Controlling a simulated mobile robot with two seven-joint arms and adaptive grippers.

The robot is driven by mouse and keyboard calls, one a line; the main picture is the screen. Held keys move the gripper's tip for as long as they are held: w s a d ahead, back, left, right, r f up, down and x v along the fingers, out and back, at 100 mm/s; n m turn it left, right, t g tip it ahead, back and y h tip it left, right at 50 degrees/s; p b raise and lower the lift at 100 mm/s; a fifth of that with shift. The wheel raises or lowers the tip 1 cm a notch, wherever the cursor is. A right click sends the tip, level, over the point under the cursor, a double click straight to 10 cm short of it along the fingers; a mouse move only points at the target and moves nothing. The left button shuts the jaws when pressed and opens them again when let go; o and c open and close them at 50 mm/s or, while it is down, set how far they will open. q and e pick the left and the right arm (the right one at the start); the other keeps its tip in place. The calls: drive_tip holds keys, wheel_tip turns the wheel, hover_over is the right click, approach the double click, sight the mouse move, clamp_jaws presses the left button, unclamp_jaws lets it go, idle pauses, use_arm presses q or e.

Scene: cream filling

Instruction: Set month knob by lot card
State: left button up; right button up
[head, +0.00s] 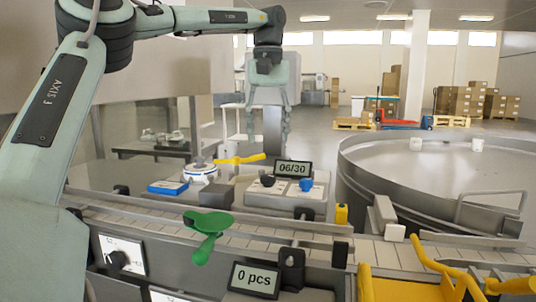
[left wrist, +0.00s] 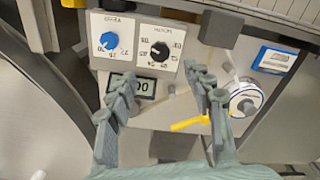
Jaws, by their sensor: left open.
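The black month knob (head: 267,180) and a blue knob (head: 305,185) sit on a grey panel box behind the conveyor, below a display (head: 293,168) reading 06/30. In the left wrist view, the panel appears upside down, with the black knob (left wrist: 160,51), the blue knob (left wrist: 109,40) and the partly covered display (left wrist: 131,86). A blue-edged card (head: 168,187), perhaps the lot card, lies left of the box; its writing is too small to read. My left gripper (head: 268,140) is open and empty, pointing down above and behind the knobs, apart from them. My right gripper is not in view.
A round white device (head: 201,173) with a yellow lever stands left of the panel. A large round metal table (head: 440,168) stands at right.

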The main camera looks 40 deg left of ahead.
use_arm(q)
wheel_tip(320, 180, up, 3)
drive_tip(key=shift+f, duration=0.15)
idle(0.6)
